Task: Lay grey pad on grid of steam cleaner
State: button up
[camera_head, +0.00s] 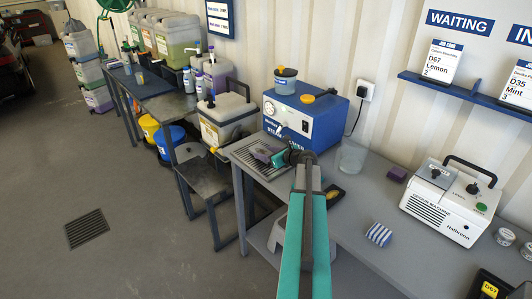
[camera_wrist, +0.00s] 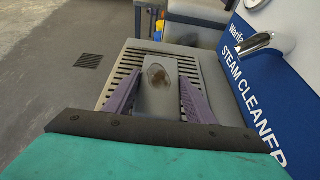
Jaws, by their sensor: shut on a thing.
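The grey pad (camera_wrist: 157,103) has a brownish oval mark on its face and sits between the two purple fingers of my gripper (camera_wrist: 159,88) in the wrist view. My gripper is shut on it. The pad is over the slatted grid (camera_wrist: 187,68) of the steam cleaner; whether it touches the slats I cannot tell. The blue steam cleaner (camera_head: 308,122) stands on the grey bench, with its grid (camera_head: 240,153) at its front left. In the head view my gripper (camera_head: 263,154) is over the grid, and the pad is mostly hidden there.
A metal spout (camera_wrist: 262,43) juts from the steam cleaner, right of the pad. A clear tub (camera_head: 351,158), a purple block (camera_head: 397,174), a striped cloth (camera_head: 379,234) and a white machine (camera_head: 447,204) stand on the bench. A container (camera_head: 228,116) stands left of the steam cleaner.

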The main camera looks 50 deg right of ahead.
jog(key=shift+f, duration=0.25)
jog(key=o, duration=1.2)
jog(key=shift+r, duration=0.1)
jog(key=shift+r, duration=0.2)
jog(key=shift+s+a, duration=0.1)
jog(key=shift+s, duration=0.5)
jog(key=b+v, duration=0.3)
jog(key=v, duration=0.7)
jog(key=shift+s+r, duration=0.2)
jog(key=shift+s, duration=0.15)
jog(key=shift+r, duration=0.1)
